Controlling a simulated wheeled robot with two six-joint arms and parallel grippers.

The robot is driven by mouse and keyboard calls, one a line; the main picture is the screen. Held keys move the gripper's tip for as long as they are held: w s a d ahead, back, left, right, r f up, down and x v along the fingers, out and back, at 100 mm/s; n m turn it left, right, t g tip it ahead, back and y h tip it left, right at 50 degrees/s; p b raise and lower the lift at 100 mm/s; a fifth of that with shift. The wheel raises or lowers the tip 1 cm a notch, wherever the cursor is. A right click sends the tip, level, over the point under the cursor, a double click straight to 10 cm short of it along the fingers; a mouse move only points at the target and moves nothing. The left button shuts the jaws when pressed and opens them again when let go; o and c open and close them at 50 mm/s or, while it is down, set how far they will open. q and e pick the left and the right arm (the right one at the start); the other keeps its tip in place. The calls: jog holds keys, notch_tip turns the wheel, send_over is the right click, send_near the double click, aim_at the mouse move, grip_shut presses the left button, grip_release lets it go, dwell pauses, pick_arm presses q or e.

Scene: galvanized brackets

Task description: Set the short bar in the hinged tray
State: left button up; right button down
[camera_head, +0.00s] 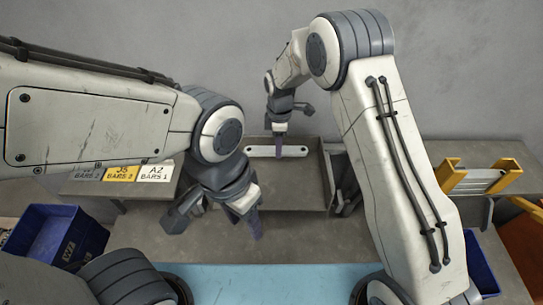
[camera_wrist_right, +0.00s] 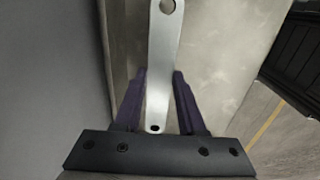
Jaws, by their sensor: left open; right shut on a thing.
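My right gripper (camera_head: 281,150) is shut on a short bar (camera_head: 292,151), a pale flat strip with rounded ends and a hole near each end. In the right wrist view the bar (camera_wrist_right: 161,70) stands between the purple fingers (camera_wrist_right: 158,100). In the head view it lies crosswise at the back of a grey metal tray (camera_head: 262,165); I cannot tell whether it touches the tray. My left gripper (camera_head: 217,220) is open and empty, in front of the tray's left side, and its arm hides part of the scene.
Label cards (camera_head: 120,173) lie at the left, reading J5 BARS 2 and A2 BARS 1. A blue bin (camera_head: 55,235) stands at the lower left. A yellow-ended rack (camera_head: 480,180) stands on the right bench. A light blue surface (camera_head: 260,278) lies in front.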

aim_at(272, 155)
jog(key=shift+s+a+f, duration=0.15)
jog(key=shift+a+f, duration=0.15)
jog(key=shift+a, duration=0.2)
jog(key=shift+s+a+f, duration=0.15)
jog(key=shift+a+f, duration=0.1)
jog(key=shift+a, duration=0.2)
jog(key=shift+a+f, duration=0.1)
jog(key=shift+f, duration=0.2)
notch_tip(272, 155, down, 3)
jog(key=shift+f+p, duration=0.15)
jog(key=shift+p, duration=0.45)
jog(key=shift+f, duration=0.15)
jog(key=c, duration=0.5)
grip_release()
jog(key=shift+f, duration=0.1)
